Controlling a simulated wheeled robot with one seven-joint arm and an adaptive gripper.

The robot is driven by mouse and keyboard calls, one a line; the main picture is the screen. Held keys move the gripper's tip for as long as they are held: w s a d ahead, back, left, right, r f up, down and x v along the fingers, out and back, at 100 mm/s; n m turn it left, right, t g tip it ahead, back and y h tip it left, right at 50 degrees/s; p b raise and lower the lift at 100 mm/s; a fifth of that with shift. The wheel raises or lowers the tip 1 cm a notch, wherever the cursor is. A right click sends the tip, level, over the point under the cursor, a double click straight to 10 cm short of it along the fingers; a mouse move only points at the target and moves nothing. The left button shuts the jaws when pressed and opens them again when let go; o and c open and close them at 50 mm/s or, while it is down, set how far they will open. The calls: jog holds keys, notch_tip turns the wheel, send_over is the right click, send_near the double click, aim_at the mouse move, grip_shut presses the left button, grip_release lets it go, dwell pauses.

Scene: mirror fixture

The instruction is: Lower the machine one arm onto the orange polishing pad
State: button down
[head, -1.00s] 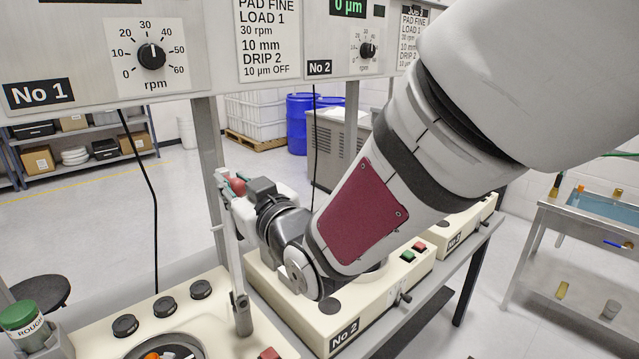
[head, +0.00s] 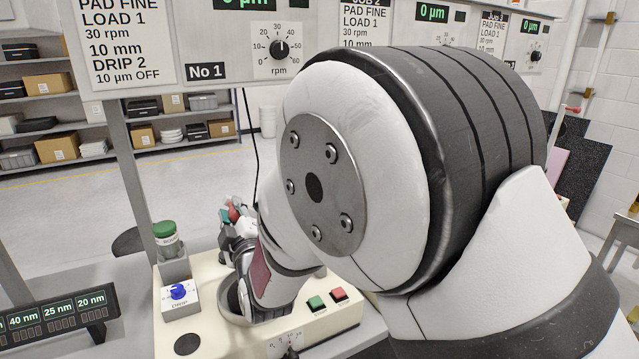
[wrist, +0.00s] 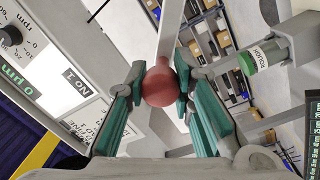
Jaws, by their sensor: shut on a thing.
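My gripper (wrist: 160,72) has its teal fingers on both sides of a red ball knob (wrist: 161,88) and is shut on it. The knob sits on the end of a grey bar, the machine one arm (wrist: 168,35). In the head view my gripper (head: 231,213) is small, above the back of the cream machine one base (head: 205,335), with red showing at its fingers. My own arm hides most of the machine one arm there. A round bowl (head: 229,300) shows partly behind my arm. The orange polishing pad cannot be seen in either view.
A green-capped bottle (head: 166,240) stands in a holder at the base's back left, above a blue drip knob (head: 179,291). Green (head: 316,303) and red (head: 339,294) buttons are at the right. The No 1 panel (head: 207,72) hangs above.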

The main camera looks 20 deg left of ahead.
jog(key=s+a+f+n, duration=0.2)
jog(key=f+n, duration=0.2)
jog(key=f, duration=0.5)
jog(key=s+a+f+n, duration=0.3)
jog(key=f+n, duration=0.1)
jog(key=f, duration=0.6)
jog(key=shift+s+f+n+y, duration=0.25)
jog(key=shift+s+n+y, duration=0.05)
jog(key=shift+s, duration=0.05)
jog(key=c, duration=1.3)
grip_release()
jog(key=shift+d, duration=0.1)
jog(key=shift+c, duration=0.2)
jog(key=r+v, duration=0.1)
jog(key=v, duration=1)
jog(key=shift+s+d+f, duration=0.2)
jog(key=shift+d+f, duration=0.15)
jog(key=shift+d, duration=0.05)
jog(key=shift+w, duration=0.1)
